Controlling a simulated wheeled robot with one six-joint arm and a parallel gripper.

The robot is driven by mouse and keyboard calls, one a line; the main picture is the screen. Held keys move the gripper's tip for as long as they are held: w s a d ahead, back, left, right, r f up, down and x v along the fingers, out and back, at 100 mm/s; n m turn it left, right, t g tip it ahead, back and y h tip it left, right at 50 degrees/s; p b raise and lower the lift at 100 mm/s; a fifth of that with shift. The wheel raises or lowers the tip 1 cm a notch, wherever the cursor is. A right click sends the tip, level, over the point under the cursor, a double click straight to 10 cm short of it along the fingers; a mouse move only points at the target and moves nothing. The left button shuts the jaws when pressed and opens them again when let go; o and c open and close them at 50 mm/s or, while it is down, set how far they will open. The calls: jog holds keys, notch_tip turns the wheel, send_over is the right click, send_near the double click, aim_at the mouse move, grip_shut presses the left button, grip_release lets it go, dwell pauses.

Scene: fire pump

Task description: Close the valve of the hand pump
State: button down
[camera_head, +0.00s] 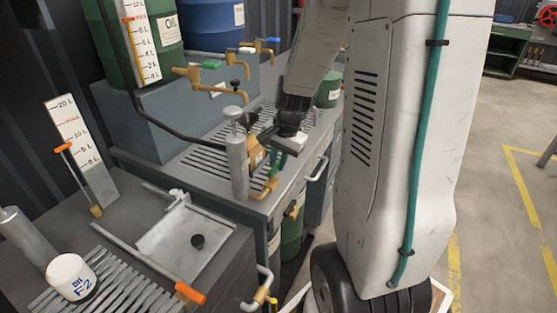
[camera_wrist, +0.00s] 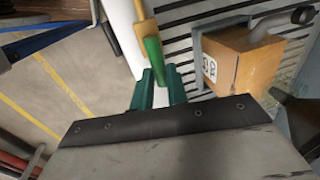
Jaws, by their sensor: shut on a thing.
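The hand pump (camera_head: 238,168) is a grey upright cylinder with a T-shaped top, standing at the front edge of the slotted bench. A brass spout (camera_head: 268,187) comes off its lower right side. The valve handle (camera_wrist: 153,60) has a green grip on a brass bar (camera_wrist: 141,27) in the wrist view. My gripper (camera_head: 275,158) reaches down from above, just right of the pump. In the wrist view, the green fingers of my gripper (camera_wrist: 160,82) are on either side of the green grip's lower end and shut on it. The contact itself is partly hidden.
An orange-brown box (camera_wrist: 240,60) stands close to my gripper, behind the pump. Green and blue oil drums (camera_head: 212,25) with brass taps (camera_head: 195,73) stand at the back. A grey tray (camera_head: 186,240) and a white oil can (camera_head: 72,277) are on the near bench.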

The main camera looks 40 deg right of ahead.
jog(key=c, duration=1.4)
grip_release()
jog(key=r, duration=0.2)
jog(key=s+r, duration=0.1)
jog(key=r, duration=0.4)
jog(key=shift+s+d+r, duration=0.15)
jog(key=shift+d+r, duration=0.05)
jog(key=shift+r, duration=0.15)
jog(key=s+a+r+n, duration=0.2)
jog(key=s+a+n, duration=0.2)
jog(key=s+a, duration=0.1)
jog(key=s+a+r+n, duration=0.3)
jog(key=s+a+n, duration=0.2)
jog(key=s+a, duration=0.1)
jog(key=s+a+r+n, duration=0.3)
jog(key=s+a+n, duration=0.2)
jog(key=s+a, duration=0.1)
jog(key=shift+s+a+r+g+h, duration=0.1)
jog(key=shift+a+r+g+h, duration=0.1)
jog(key=shift+a, duration=0.2)
jog(key=shift+a+r+g+h, duration=0.1)
jog(key=shift+a+h, duration=0.1)
jog(key=shift+a, duration=0.15)
